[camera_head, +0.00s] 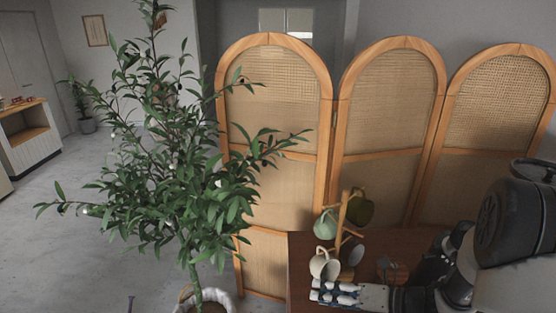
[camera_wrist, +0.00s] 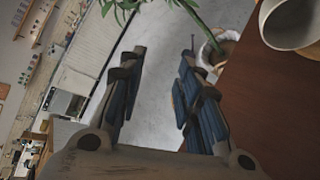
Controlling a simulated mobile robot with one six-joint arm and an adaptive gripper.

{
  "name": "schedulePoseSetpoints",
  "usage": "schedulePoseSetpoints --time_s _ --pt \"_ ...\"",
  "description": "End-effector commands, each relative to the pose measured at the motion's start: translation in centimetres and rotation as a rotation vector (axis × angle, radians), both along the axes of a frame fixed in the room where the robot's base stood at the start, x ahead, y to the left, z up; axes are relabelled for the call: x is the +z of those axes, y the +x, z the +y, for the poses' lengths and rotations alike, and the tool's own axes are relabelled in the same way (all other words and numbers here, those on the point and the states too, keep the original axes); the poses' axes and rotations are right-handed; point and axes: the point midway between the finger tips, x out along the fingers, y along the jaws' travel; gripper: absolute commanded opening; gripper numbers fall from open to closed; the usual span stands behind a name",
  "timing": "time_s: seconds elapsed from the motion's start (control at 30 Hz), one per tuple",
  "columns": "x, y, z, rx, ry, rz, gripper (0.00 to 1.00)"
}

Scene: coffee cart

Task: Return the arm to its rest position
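My gripper (camera_head: 318,291) is at the lower right of the head view, low over the brown table, in front of the mug tree. In the wrist view its two dark fingers (camera_wrist: 160,72) stand apart with only grey floor showing between them. A wooden mug tree (camera_head: 342,212) stands on the table with several mugs on it. A white mug (camera_head: 323,263) hangs low, close behind the gripper. A white mug also shows at the top right of the wrist view (camera_wrist: 288,24), apart from the fingers. My arm comes in from the right.
The brown table (camera_head: 300,252) ends at its left edge. A green mug (camera_head: 326,224) and an olive mug (camera_head: 360,209) hang higher on the tree. A rattan screen (camera_head: 385,135) stands behind. A large potted plant (camera_head: 190,180) stands left; open floor (camera_head: 70,235) lies beyond.

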Motion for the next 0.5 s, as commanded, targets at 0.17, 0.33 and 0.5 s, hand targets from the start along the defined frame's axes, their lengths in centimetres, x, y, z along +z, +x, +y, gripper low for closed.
schedulePoseSetpoints --time_s 0.17,0.33,0.5 --pt "4.1 -5.1 4.2 0.403 -0.294 -0.314 0.32" --pt "6.3 -10.5 5.9 0.791 -0.556 -0.621 0.32" --pt "7.5 -15.4 5.6 1.19 -0.801 -0.925 0.32"
